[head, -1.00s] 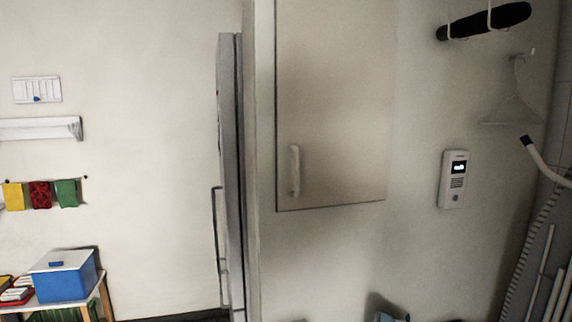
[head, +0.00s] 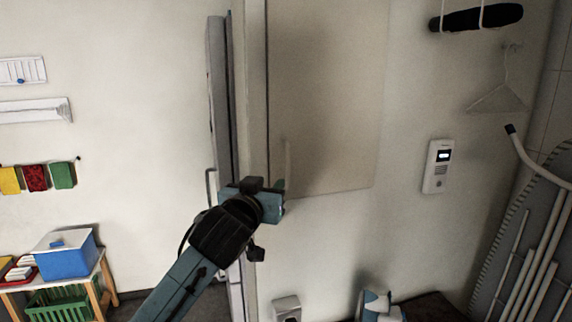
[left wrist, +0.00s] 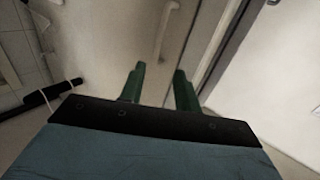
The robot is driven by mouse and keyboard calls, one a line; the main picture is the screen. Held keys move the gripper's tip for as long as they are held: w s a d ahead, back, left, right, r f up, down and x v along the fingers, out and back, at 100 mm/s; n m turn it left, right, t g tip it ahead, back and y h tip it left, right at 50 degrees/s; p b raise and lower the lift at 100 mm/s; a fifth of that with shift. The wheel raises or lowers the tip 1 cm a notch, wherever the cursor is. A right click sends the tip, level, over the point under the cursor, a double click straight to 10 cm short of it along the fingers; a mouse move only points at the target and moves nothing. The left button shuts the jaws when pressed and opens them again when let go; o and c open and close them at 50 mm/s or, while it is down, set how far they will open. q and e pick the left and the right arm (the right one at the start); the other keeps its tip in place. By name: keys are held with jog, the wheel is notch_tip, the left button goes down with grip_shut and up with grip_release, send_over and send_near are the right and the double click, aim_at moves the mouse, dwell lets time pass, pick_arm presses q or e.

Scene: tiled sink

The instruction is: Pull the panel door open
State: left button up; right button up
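The panel door (head: 325,90) is a flat beige panel in the wall, closed flush in the head view. Its pale vertical handle (head: 288,156) is near the door's lower left corner. My left gripper (head: 279,189) is at the lower end of the handle and hides part of it. In the left wrist view, its two green fingers (left wrist: 160,72) are apart with nothing between them. The handle (left wrist: 166,32) appears just beyond the fingertips, roughly in line with the gap. Contact cannot be told. My right gripper is not in view.
A grey upright edge (head: 221,110) stands left of the panel. A white intercom (head: 438,166) hangs on the wall to the right. An ironing board (head: 525,240) leans at the far right. A blue box (head: 64,258) sits on a small table at the left.

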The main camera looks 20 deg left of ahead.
aim_at(287, 162)
pick_arm(q)
jog(key=w+p, duration=0.1)
jog(key=w, duration=0.3)
jog(key=w+p, duration=0.1)
jog(key=w, duration=0.4)
jog(key=w+p, duration=0.1)
jog(key=w, duration=0.3)
jog(key=shift+w+r, duration=0.15)
jog(key=shift+r, duration=0.1)
jog(key=shift+c, duration=0.3)
grip_shut()
